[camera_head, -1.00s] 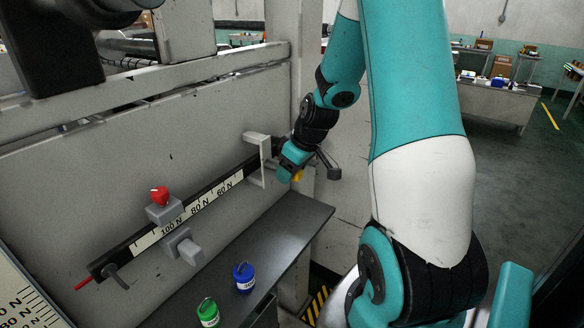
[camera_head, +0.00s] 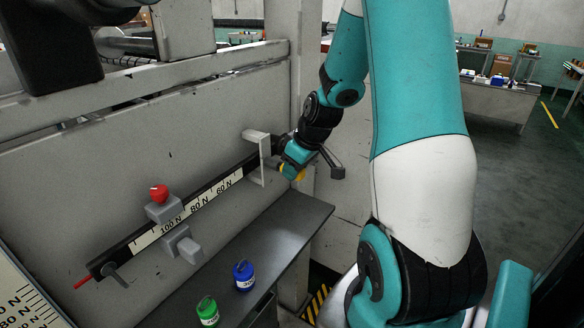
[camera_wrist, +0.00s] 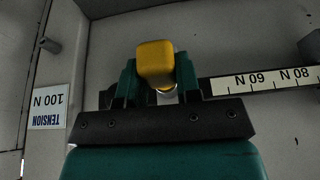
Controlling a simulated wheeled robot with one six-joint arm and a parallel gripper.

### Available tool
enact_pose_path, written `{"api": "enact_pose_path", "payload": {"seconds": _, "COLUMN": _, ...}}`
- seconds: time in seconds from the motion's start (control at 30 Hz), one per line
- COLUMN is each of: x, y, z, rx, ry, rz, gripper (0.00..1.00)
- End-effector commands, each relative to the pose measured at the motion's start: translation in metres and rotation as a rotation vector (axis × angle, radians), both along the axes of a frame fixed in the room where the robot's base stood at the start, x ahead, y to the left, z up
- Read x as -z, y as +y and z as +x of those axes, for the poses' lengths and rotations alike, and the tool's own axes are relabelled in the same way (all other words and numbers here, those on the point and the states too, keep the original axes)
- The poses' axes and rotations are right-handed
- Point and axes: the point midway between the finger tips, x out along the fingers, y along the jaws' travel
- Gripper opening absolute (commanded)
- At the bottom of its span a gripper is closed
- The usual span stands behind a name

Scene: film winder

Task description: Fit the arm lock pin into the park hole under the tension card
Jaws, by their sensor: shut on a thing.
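The arm lock pin (camera_wrist: 156,62) has a yellow head. It sits between the jaws of my gripper (camera_wrist: 160,80) in the wrist view, with a little bright metal below the head. In the head view my gripper (camera_head: 292,165) is at the right end of the scale arm, by a pale bracket, with a bit of yellow showing. Whether the pin's tip is clear of the arm is hidden. The tension card (camera_wrist: 47,107), reading 100 N, shows upside down at the wrist view's left. A grey stub (camera_wrist: 49,45) stands on the wall picture-above it. I cannot make out a hole.
The scale arm (camera_head: 195,207) runs along the wall, carrying a grey slider (camera_head: 165,212) with a red knob. A blue weight (camera_head: 244,275) and a green weight (camera_head: 207,311) stand on the dark shelf (camera_head: 287,227). The pale bracket (camera_head: 263,158) is close to my gripper.

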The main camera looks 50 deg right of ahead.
Motion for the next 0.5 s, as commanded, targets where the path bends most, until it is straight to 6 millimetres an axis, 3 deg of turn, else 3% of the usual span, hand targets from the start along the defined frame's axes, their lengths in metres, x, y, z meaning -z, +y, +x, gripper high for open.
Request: {"api": "enact_pose_path", "payload": {"seconds": 0.5, "x": 0.0, "y": -0.002, "z": -0.017, "rx": 0.002, "ry": 0.0, "rz": 0.001, "gripper": 0.03}}
